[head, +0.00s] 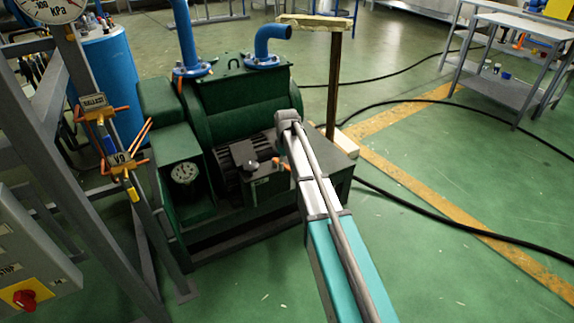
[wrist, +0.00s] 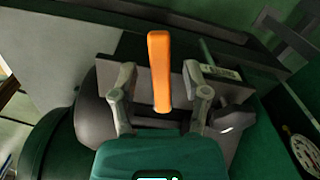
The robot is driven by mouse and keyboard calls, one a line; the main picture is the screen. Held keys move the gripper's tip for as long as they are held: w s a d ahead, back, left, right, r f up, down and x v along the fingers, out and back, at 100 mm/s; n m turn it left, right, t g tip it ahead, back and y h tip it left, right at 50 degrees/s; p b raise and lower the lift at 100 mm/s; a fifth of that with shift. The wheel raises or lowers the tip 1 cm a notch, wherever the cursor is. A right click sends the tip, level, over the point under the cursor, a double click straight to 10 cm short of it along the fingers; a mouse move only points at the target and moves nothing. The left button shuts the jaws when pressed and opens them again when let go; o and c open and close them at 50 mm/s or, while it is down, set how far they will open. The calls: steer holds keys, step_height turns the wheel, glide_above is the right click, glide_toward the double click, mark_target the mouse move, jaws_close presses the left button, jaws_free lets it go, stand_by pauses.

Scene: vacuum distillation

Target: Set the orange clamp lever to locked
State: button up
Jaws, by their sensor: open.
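The orange clamp lever (wrist: 160,70) shows in the wrist view as a straight bar, its rounded lower end between the fingers. My gripper (wrist: 159,84) is open, with one grey finger on each side of the lever and a visible gap on both sides. I cannot tell how deep the lever sits between the fingers. In the head view a small orange part (head: 276,161) shows near the motor, beside my arm; the gripper is not clear there. The lever's pivot and any lock marking cannot be made out.
The green vacuum pump (head: 245,105) with blue pipes stands around the work area. A pressure dial (head: 185,172) is on its front. A grey frame (head: 110,180) with orange valve handles stands at left. A wooden post (head: 334,85) rises behind my arm. Open floor lies to the right.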

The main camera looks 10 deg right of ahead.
jaws_close()
steer(key=shift+d, duration=0.1)
steer(key=shift+a, duration=0.2)
